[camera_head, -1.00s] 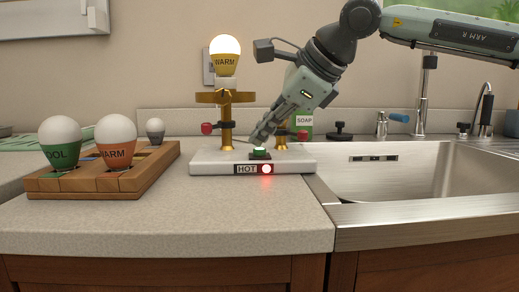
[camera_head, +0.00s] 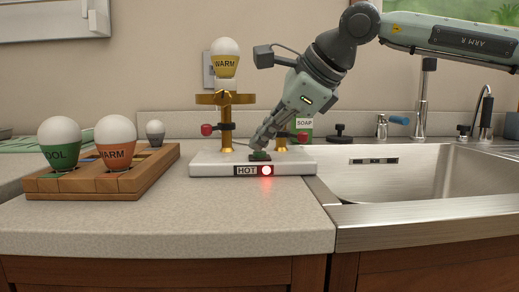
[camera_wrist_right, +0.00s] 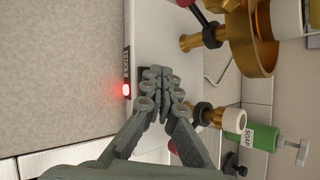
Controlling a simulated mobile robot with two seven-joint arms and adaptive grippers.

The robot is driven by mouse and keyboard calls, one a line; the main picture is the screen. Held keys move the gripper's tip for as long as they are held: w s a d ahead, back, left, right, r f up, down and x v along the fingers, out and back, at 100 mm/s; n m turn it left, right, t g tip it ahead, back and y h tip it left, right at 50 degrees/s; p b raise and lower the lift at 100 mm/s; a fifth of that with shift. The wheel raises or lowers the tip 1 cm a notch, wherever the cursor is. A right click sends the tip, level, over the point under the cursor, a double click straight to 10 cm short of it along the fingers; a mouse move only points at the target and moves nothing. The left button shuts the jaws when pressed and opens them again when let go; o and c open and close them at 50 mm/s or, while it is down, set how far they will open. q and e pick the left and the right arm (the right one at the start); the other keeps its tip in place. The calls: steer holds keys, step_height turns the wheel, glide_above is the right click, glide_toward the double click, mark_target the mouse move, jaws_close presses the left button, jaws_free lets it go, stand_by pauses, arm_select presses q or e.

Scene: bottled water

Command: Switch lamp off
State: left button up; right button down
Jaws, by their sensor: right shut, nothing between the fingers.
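The lamp stands on a white base (camera_head: 215,164) on the counter, with a brass stem and socket (camera_head: 226,97). A red "HOT" indicator (camera_head: 267,170) glows on the base front. My right gripper (camera_head: 261,148) is shut and empty, its fingertips down at the button. In the right wrist view the shut fingers (camera_wrist_right: 160,88) cover the button. My left gripper is not in view.
A wooden tray (camera_head: 125,185) at the left holds "COOL" and "WARM" bulbs and a smaller grey one. A sink (camera_head: 430,175) lies to the right, with a soap bottle (camera_head: 304,127) behind. The front counter between tray and sink is clear.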

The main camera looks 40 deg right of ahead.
steer(key=shift+r, duration=0.5)
steer(key=shift+p, duration=0.3)
step_height(320, 180, up, 6)
steer(key=p, duration=0.4)
steer(key=shift+p, duration=0.4)
